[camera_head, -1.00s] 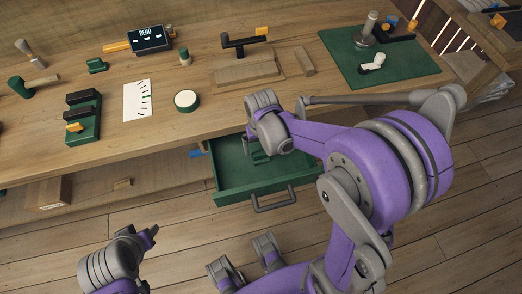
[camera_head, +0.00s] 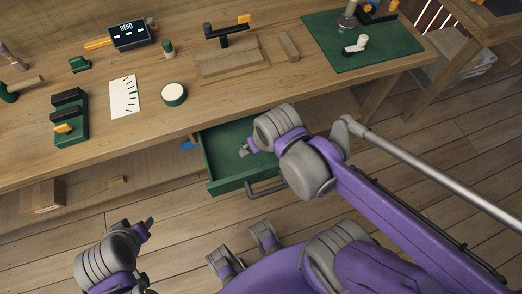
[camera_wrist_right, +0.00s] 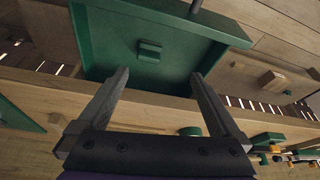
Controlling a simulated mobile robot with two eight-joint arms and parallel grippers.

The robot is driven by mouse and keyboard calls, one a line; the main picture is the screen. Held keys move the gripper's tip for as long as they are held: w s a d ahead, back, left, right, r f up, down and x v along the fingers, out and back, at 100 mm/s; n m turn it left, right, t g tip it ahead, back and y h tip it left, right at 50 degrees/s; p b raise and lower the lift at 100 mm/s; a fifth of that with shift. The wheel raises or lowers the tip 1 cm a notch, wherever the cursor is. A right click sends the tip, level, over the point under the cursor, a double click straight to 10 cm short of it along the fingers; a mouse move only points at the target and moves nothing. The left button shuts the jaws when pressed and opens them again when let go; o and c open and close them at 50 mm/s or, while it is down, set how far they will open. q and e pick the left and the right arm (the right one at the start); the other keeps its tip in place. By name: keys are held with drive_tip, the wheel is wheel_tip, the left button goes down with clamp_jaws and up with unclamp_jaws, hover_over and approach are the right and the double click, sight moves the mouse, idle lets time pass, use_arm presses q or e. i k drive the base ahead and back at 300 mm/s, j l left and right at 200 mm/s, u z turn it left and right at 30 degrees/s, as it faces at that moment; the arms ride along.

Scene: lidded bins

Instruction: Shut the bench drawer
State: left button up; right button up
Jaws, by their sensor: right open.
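The bench drawer (camera_head: 222,160) is green and stands pulled out from under the wooden bench. Its dark bar handle (camera_head: 266,188) is on the front, partly hidden by my right arm. My right gripper (camera_head: 248,150) is over the open drawer, behind the handle. In the right wrist view my right gripper (camera_wrist_right: 160,78) is open and empty, its fingers in front of the drawer (camera_wrist_right: 108,45), with a small green block (camera_wrist_right: 150,51) inside. A bit of the handle (camera_wrist_right: 195,6) shows at the top edge there. My left gripper (camera_head: 149,225) is low at the left, away from the drawer; its jaw opening is unclear.
The bench top (camera_head: 215,105) holds a green mat (camera_head: 350,40), a white round-topped green object (camera_head: 174,94), a marked white card (camera_head: 125,97) and a display box (camera_head: 128,36). A low shelf (camera_head: 85,195) with a cardboard box (camera_head: 43,196) lies below. The floor before the drawer is wooden.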

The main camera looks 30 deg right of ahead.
sight(220, 145)
drive_tip(key=k+l, duration=0.3)
drive_tip(key=l, duration=0.15)
drive_tip(key=k+l, duration=0.3)
drive_tip(key=l, duration=0.15)
drive_tip(key=l+u, duration=0.05)
